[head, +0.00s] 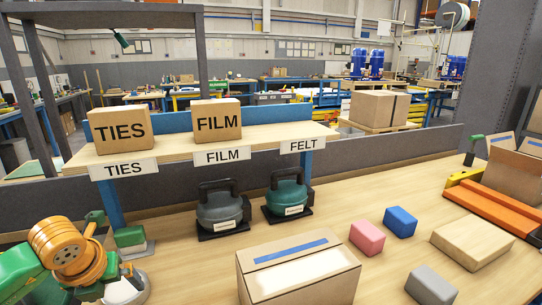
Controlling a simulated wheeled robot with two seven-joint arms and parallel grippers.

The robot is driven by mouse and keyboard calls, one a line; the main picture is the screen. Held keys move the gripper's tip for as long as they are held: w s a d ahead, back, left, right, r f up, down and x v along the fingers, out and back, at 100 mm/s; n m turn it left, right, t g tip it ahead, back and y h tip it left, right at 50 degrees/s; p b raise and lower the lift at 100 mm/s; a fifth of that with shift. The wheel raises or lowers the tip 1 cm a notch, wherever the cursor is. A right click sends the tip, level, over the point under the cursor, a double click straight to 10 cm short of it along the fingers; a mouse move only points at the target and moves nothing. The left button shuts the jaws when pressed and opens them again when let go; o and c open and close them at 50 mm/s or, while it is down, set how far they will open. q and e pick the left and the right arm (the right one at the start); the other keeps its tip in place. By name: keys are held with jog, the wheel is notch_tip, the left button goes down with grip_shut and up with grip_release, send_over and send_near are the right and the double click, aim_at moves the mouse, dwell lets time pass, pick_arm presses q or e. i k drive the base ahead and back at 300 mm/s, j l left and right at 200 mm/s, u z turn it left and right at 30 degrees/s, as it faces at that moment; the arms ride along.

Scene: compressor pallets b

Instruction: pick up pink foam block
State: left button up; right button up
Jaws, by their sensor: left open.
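My left gripper (113,236) is at the lower left, open and empty, well to the left of the pink block. It is partly hidden by my orange and green arm joints. My right gripper is out of view.
A cardboard box (298,275) stands between my left gripper and the pink block.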

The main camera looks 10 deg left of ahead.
aim_at(368, 238)
jog(key=k+l, duration=0.95)
jog(key=k, duration=0.2)
